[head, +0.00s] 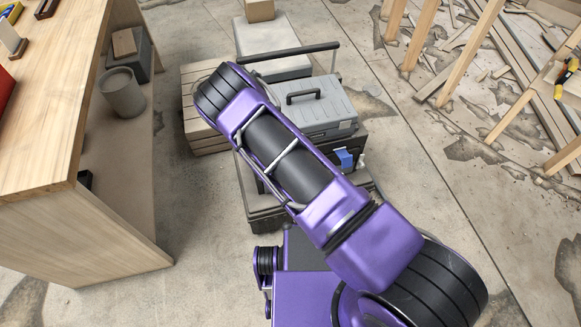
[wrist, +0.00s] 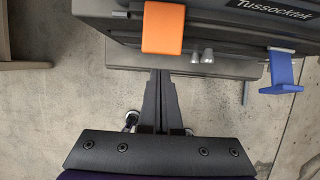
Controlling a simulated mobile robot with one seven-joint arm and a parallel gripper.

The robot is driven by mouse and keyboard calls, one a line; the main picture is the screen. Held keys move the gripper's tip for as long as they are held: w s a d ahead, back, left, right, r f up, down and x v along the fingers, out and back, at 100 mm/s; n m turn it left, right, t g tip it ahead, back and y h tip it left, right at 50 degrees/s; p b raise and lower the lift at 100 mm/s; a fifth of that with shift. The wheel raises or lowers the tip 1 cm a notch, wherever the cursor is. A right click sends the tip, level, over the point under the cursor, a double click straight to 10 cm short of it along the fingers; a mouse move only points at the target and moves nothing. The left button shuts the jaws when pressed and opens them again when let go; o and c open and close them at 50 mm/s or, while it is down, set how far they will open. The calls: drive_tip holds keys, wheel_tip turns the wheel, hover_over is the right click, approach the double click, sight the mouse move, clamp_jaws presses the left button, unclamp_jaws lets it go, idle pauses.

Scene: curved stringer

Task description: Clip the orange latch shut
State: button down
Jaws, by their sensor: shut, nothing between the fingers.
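The orange latch (wrist: 163,28) is on the front of a dark case (wrist: 225,30) at the top of the wrist view. It shows as a flat orange block; I cannot tell how far it is swung out. My gripper (wrist: 160,73) is shut and empty, its fingertips just below the latch in the picture. I cannot tell whether they touch. A blue latch (wrist: 282,72) juts out from the same case to the right and shows in the head view (head: 345,159). In the head view my arm hides the orange latch and the gripper.
A grey toolbox (head: 318,105) with a handle rests on the case stack. A wooden crate (head: 205,130) stands close on its left, a workbench (head: 65,120) further left.

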drive_tip(key=shift+r, duration=0.15)
drive_tip(key=shift+r+p, duration=0.45)
drive_tip(key=shift+r, duration=0.2)
drive_tip(key=shift+s, duration=0.2)
